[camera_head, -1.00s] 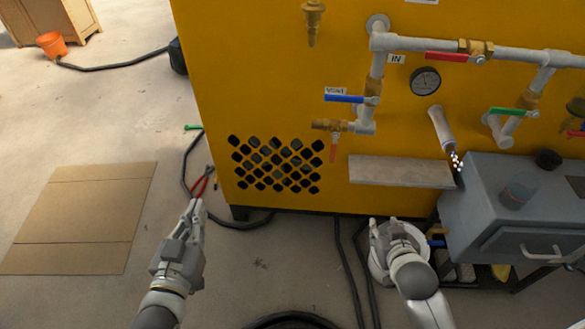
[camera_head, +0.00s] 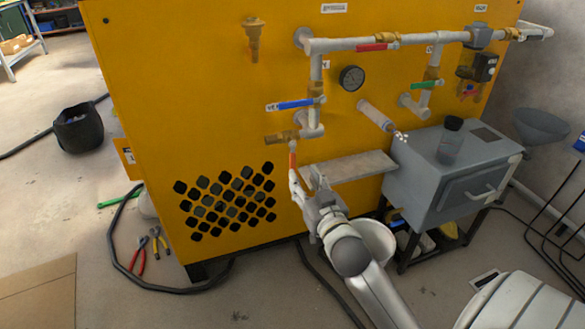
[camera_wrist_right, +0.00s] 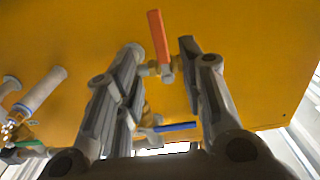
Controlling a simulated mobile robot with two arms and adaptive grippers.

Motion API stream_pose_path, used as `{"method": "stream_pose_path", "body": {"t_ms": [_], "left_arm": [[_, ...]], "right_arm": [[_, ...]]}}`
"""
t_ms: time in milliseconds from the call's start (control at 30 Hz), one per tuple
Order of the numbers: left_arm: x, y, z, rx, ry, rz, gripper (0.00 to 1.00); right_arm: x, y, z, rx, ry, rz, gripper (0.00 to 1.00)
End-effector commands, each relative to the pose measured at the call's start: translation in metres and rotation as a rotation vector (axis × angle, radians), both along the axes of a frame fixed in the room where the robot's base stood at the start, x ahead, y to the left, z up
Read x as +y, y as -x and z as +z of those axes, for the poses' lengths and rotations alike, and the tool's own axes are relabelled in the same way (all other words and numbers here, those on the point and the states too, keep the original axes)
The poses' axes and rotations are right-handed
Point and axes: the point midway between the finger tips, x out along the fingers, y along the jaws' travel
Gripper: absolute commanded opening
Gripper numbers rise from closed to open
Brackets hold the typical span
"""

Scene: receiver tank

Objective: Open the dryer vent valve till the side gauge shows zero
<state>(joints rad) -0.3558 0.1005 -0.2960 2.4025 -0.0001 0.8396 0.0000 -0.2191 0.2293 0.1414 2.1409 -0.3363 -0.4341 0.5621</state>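A yellow machine (camera_head: 220,100) carries grey pipework with brass valves. A small brass valve (camera_head: 282,137) at the lower left of the pipes has an orange-red lever (camera_head: 292,156) hanging down. A blue lever (camera_head: 295,104) sits above it beside a small label I cannot read. A round dark-rimmed gauge (camera_head: 351,78) is on the panel; its needle is too small to read. My right gripper (camera_head: 308,181) is just below the orange-red lever. In the right wrist view the open fingers (camera_wrist_right: 160,46) stand either side of the orange-red lever (camera_wrist_right: 158,36), with visible gaps. My left gripper is out of view.
A shelf (camera_head: 350,167) juts from the panel beside my right gripper. A grey box (camera_head: 450,178) on a stand is to its right. Red-lever (camera_head: 378,46) and green-lever (camera_head: 425,85) valves are higher up. Pliers (camera_head: 138,257) and a black hose lie on the floor.

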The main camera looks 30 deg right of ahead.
Motion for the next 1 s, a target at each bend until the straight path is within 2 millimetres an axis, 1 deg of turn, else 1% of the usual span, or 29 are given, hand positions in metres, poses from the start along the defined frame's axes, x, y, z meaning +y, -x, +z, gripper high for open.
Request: {"method": "stream_pose_path", "body": {"t_ms": [33, 100, 300, 400, 600, 867, 1000], "left_arm": [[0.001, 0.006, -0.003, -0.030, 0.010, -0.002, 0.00], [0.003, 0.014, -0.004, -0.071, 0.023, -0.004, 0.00], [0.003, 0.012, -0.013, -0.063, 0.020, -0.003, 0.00], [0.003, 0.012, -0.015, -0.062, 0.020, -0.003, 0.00], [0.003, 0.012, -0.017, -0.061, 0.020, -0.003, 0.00], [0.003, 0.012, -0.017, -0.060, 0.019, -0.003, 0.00], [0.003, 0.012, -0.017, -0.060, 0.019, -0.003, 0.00]], "right_arm": [[-0.002, -0.010, -0.002, -0.002, 0.001, 0.001, 0.37], [-0.006, -0.022, -0.001, -0.003, 0.002, 0.000, 0.37], [-0.012, -0.051, -0.002, -0.001, 0.001, 0.000, 0.37], [-0.014, -0.061, -0.001, 0.000, 0.000, 0.000, 0.37], [-0.017, -0.070, -0.001, 0.003, -0.001, 0.000, 0.37], [-0.017, -0.070, -0.001, 0.003, -0.001, 0.000, 0.37], [-0.017, -0.070, -0.001, 0.003, -0.001, 0.000, 0.19]]}}
